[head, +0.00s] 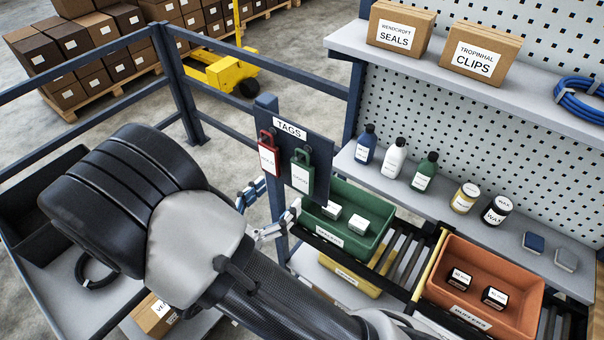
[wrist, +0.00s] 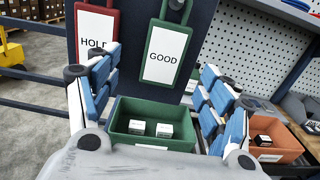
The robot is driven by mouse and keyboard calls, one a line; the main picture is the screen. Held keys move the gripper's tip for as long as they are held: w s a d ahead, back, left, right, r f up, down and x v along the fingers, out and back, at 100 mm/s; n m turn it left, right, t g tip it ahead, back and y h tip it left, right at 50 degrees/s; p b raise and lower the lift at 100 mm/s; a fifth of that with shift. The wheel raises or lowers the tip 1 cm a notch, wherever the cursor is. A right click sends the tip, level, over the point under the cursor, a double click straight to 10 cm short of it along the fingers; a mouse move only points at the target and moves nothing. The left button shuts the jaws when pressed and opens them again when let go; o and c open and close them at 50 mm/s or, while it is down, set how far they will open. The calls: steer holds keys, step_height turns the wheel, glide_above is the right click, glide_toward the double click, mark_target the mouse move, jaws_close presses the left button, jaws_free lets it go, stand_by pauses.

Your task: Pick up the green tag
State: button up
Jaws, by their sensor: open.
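The green tag (head: 308,185) hangs by its loop on the dark board (head: 322,158) under the sign reading TAGS. Its white label reads GOOD in the wrist view (wrist: 182,35). The red tag (head: 266,143) hangs to its left, and its label reads HOLD in the wrist view (wrist: 111,20). My gripper (head: 271,205) is open and empty, in front of the board and low beside the green tag. In the wrist view my gripper (wrist: 160,82) has its blue-padded fingers spread, with the green tag ahead between them, nearer the top. I cannot tell the exact gap to the tag.
A green bin (head: 382,225) with two small boxes stands behind and below the board; an orange bin (head: 525,287) is further right. Bottles stand on the shelf (head: 430,195). A blue post (head: 267,104) carries the board. Rails (head: 90,50) run at left.

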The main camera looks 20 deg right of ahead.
mark_target(300, 177)
steer(key=x, duration=0.7)
steer(key=shift+d, duration=0.45)
steer(key=shift+s, duration=0.1)
steer(key=c, duration=1.1)
steer(key=shift+r, duration=0.1)
steer(key=shift+c, duration=0.2)
